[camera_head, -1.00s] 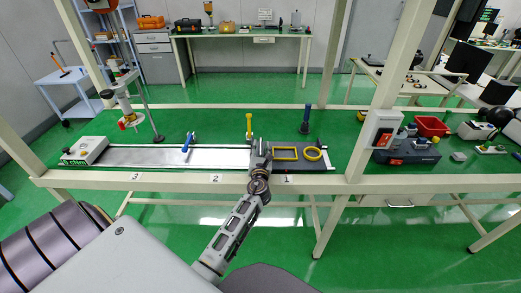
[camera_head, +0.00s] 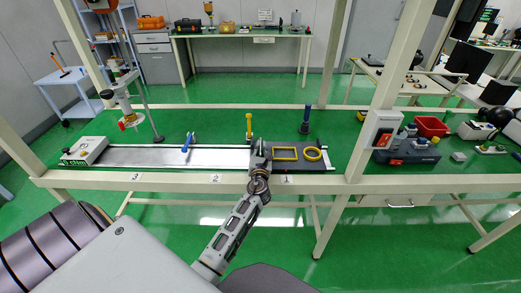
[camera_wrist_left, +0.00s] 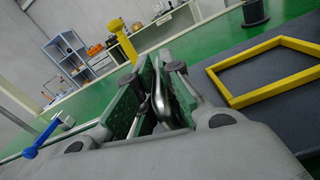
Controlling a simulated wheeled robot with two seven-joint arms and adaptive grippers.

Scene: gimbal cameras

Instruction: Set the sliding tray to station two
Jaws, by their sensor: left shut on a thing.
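The sliding tray (camera_head: 291,165) is a dark plate with a yellow square frame (camera_head: 285,153) and a yellow ring (camera_head: 312,154) on it. It sits at the right end of the rail (camera_head: 210,158), behind label 1 (camera_head: 287,179). Label 2 (camera_head: 216,179) and label 3 (camera_head: 135,177) are further left on the front beam. My left gripper (camera_head: 260,152) is at the tray's left end. In the left wrist view its green-padded fingers (camera_wrist_left: 155,97) are closed around a silver metal piece, seemingly the tray's handle. The fingers partly hide it. My right gripper is out of view.
A blue lever (camera_head: 187,143) stands on the rail left of the tray. A yellow post (camera_head: 249,124) and a blue post (camera_head: 305,120) stand behind the rail. A white box (camera_head: 85,151) is at the rail's left end. A table upright (camera_head: 370,105) is to the right.

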